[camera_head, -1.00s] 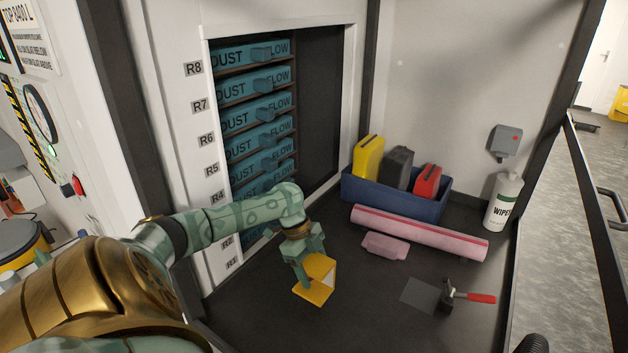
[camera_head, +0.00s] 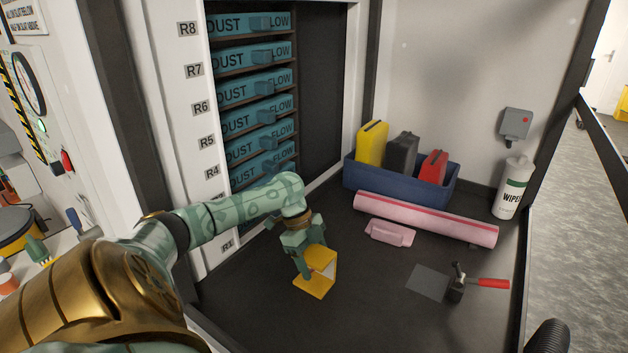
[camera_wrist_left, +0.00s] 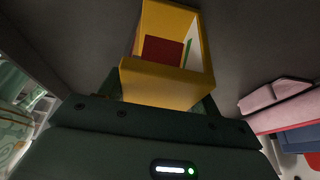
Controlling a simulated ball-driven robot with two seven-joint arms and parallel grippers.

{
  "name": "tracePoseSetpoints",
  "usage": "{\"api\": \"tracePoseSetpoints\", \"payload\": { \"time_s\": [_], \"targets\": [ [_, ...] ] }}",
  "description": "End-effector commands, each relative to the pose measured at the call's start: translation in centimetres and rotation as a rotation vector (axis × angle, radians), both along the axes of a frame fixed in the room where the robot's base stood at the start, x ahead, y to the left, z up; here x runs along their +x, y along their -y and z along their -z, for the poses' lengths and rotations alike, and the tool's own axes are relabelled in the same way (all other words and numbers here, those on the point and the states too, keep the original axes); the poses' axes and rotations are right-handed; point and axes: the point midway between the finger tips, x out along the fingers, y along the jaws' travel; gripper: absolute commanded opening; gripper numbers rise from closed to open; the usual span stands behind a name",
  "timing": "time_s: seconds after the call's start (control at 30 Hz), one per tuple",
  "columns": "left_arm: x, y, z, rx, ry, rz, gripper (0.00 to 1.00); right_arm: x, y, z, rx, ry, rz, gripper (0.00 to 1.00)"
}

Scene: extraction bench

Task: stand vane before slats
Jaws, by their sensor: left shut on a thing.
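The yellow piece (camera_head: 315,287), which I take to be the vane, is an open, box-like angled shape with a pale inner face. It is low over or on the dark bench in front of the rack; I cannot tell if it touches. My left gripper (camera_head: 306,264) is shut on it from above. In the left wrist view the yellow piece (camera_wrist_left: 165,90) shows red, white and green inside. The teal slats (camera_head: 252,87), marked DUST and FLOW, are stacked in the wall opening behind my left arm, which hides the lower ones. My right gripper is not in view.
A blue bin (camera_head: 400,185) with yellow, black and red containers stands at the back. Bench between is clear.

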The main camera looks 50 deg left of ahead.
Motion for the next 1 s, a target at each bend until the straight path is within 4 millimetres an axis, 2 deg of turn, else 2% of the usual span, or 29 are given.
{"api": "tracePoseSetpoints", "payload": {
  "time_s": [0.03,0.1,0.43,0.57,0.8,1.0],
  "targets": [
    [0.0,0.0,0.1,0.0,0.0,-0.001,0.72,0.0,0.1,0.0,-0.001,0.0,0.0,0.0],
    [0.0,0.0,0.1,0.0,0.0,0.0,0.85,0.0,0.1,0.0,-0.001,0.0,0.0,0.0],
    [0.0,0.0,-0.4,0.0,0.0,0.001,0.85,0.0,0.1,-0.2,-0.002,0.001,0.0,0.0],
    [-0.2,-0.6,-2.3,0.0,0.001,-0.003,0.85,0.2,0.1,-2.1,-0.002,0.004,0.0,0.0],
    [-0.7,-2.5,-7.4,-0.001,0.0,-0.002,0.85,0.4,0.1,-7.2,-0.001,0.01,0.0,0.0],
    [-1.1,-3.8,-10.4,-0.002,0.0,-0.001,0.85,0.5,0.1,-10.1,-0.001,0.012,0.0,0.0]
  ]
}}
